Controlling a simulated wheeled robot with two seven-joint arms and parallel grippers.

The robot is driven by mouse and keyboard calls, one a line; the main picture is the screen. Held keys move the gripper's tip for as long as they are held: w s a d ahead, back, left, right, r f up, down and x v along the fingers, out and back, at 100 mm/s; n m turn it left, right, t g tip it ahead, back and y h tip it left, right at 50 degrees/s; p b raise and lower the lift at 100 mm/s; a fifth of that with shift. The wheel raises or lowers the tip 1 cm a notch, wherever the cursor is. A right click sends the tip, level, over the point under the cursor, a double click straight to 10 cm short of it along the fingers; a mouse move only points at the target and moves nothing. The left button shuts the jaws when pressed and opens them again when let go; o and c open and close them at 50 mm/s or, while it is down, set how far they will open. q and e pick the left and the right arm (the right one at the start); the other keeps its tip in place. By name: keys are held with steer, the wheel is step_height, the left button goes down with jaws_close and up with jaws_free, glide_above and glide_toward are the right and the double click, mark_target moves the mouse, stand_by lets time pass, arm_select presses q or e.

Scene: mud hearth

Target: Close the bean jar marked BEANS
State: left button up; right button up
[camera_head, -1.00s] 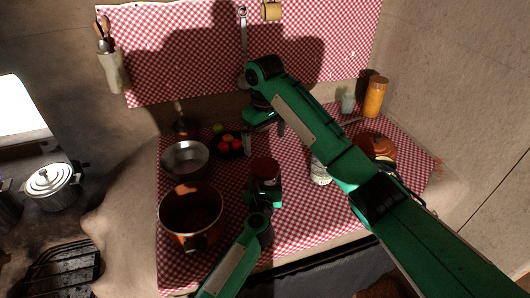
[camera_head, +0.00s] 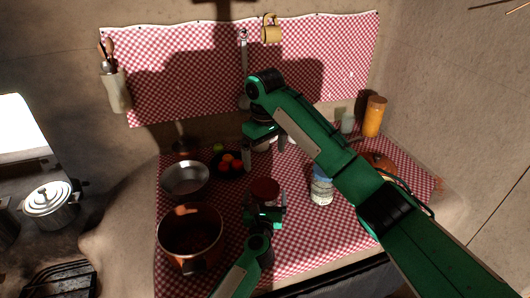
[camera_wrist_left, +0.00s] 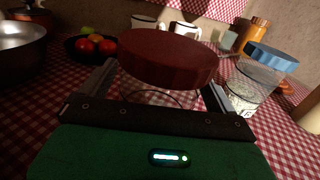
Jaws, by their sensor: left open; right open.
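A glass jar with a dark red lid (camera_head: 265,190) stands on the checked cloth; in the left wrist view its lid (camera_wrist_left: 168,58) sits over the clear glass body. Whether the lid is fully seated I cannot tell. My left gripper (camera_head: 266,207) is open, its fingers on either side of this jar below the lid. A second jar (camera_head: 321,190) with a blue lid (camera_wrist_left: 272,56) stands to the right, its label partly visible. I cannot read BEANS on either jar. My right gripper (camera_head: 264,154) is open and empty, above the cloth beside the fruit plate.
A brown pot (camera_head: 190,235) and a metal bowl (camera_head: 186,180) stand at left. A dark plate of fruit (camera_head: 222,170) is behind. White mugs (camera_wrist_left: 184,29) stand farther back. An orange jar (camera_head: 374,117) is at the back right. My right arm crosses above the cloth and partly hides a clay pot (camera_head: 378,163).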

arm_select(q)
steer(key=s, duration=0.9)
steer(key=s+a+b, duration=0.1)
steer(key=s, duration=0.3)
steer(key=shift+s, duration=0.4)
steer(key=shift+f, duration=0.1)
